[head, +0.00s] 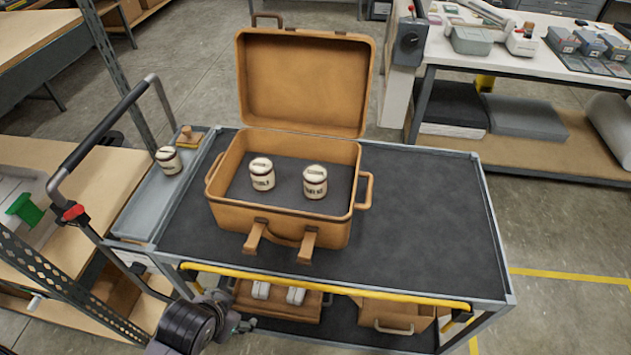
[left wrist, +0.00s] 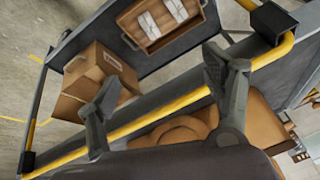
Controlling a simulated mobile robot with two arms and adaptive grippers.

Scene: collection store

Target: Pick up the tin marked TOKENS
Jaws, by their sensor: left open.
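Two cream tins with dark lettering stand upright in the open tan case (head: 280,222): a left tin (head: 262,174) and a right tin (head: 315,182). A third cream tin (head: 168,160) stands outside the case, on the grey side tray (head: 146,206). The lettering is too small to tell which tin is marked TOKENS. My left gripper (head: 243,325) is low at the front of the cart, below the case and apart from all tins. In the left wrist view its fingers (left wrist: 160,74) are spread and empty near the yellow rail. My right gripper is not in view.
The case's raised lid (head: 303,85) stands behind the tins. A yellow rail (head: 330,285) runs along the cart's front edge. The dark cart top (head: 430,220) is clear right of the case. The lower shelf holds a box with white items (left wrist: 165,22) and a cardboard box (left wrist: 98,78).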

